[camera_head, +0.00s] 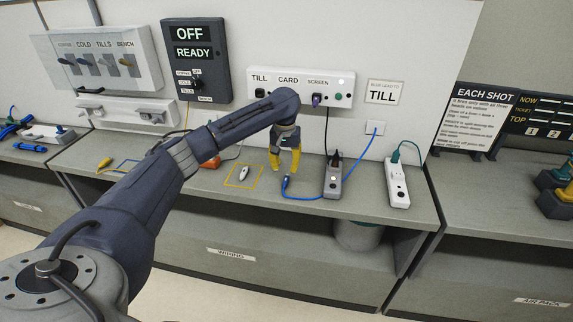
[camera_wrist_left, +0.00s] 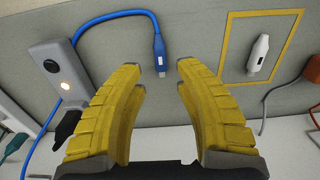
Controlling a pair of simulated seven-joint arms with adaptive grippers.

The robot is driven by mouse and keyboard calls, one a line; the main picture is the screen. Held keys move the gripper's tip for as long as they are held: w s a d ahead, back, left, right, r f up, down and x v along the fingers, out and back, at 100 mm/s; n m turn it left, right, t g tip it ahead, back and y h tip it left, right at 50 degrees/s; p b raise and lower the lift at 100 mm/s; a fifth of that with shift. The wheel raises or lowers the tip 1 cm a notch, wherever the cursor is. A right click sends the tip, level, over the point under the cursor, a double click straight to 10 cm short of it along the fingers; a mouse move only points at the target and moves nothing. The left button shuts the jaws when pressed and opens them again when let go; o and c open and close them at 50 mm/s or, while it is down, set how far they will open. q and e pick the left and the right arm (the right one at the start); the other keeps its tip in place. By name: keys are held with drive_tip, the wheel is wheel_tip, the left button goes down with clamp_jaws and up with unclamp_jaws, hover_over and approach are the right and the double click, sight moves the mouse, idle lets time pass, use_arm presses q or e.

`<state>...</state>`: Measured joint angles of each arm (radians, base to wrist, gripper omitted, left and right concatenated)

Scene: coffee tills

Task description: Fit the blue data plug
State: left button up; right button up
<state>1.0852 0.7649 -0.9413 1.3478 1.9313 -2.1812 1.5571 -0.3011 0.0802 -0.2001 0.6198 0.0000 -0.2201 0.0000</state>
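The blue data plug (camera_head: 286,183) lies on the bench at the end of a blue cable that runs to a wall plate (camera_head: 375,127). My left gripper (camera_head: 285,170) is just above and beside it, fingers pointing down. In the left wrist view the yellow fingers (camera_wrist_left: 160,70) are apart with nothing between them. The blue plug (camera_wrist_left: 158,55) shows between and just beyond the tips. The white socket panel (camera_head: 299,84) on the wall reads TILL, CARD and SCREEN. The TILL socket (camera_head: 259,93) looks empty; my arm partly covers the CARD area. My right gripper is out of view.
A wall sign (camera_head: 384,93) says blue goes to TILL. A purple plug (camera_head: 316,99) sits under SCREEN. A grey power block (camera_head: 333,181) and a white strip (camera_head: 398,184) stand right of the plug. A white plug (camera_head: 243,173) lies inside a yellow outline to its left.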

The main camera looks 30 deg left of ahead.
sight(285, 181)
use_arm(q)
wheel_tip(285, 181, down, 7)
drive_tip(key=shift+f, duration=0.2)
clamp_jaws()
drive_tip(key=shift+r, duration=0.1)
idle(0.3)
drive_tip(key=shift+r, duration=2.45)
